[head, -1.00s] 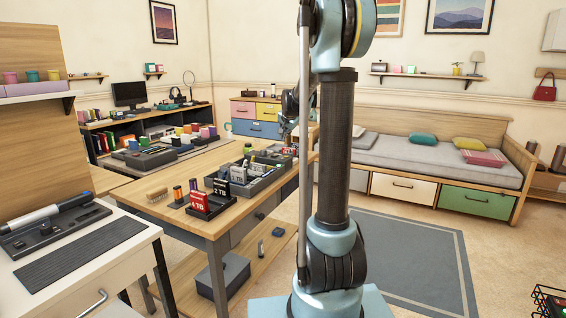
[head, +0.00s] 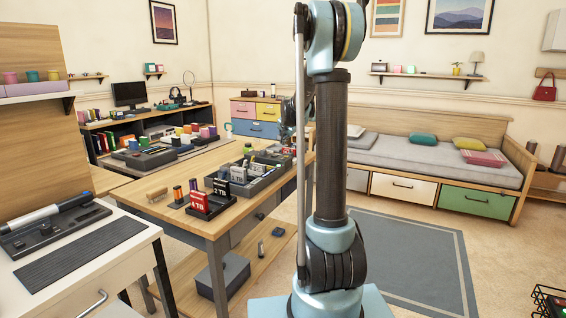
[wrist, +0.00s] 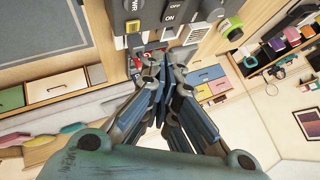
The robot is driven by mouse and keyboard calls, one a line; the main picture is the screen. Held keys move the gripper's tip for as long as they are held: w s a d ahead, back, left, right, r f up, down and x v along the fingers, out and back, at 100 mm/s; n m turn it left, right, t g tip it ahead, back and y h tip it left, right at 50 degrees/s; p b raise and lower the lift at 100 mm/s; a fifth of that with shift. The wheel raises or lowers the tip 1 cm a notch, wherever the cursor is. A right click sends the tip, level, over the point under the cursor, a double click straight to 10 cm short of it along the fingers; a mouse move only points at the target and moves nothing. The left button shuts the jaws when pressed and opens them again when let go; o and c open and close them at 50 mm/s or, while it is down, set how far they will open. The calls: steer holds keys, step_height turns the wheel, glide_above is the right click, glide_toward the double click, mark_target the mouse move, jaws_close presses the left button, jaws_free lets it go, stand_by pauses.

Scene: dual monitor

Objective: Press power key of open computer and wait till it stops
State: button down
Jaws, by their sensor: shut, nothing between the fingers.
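My gripper (wrist: 163,68) is shut and empty in the wrist view. Its fingertips are close to a small red part (wrist: 152,58) beside a dark unit (wrist: 138,20) marked PWR, with ON and OFF lettering. I cannot tell whether the tips touch the red part. In the head view, my gripper is too small and partly hidden behind my arm to make out. A dark tray unit (head: 262,186) lies on the wooden table below it. A black monitor (head: 130,94) stands on the back-left desk. No lit screen or power light is clear.
A white desk (head: 130,265) stands at the front left. A daybed (head: 440,155) is at the back right. The grey rug (head: 410,260) is bare.

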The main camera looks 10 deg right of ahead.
mark_target(285, 159)
steer(key=shift+f, duration=2.85)
steer(key=shift+f, duration=0.1)
steer(key=shift+f, duration=0.25)
steer(key=shift+f, duration=0.35)
steer(key=shift+r, duration=0.8)
steer(key=shift+r, duration=2.5)
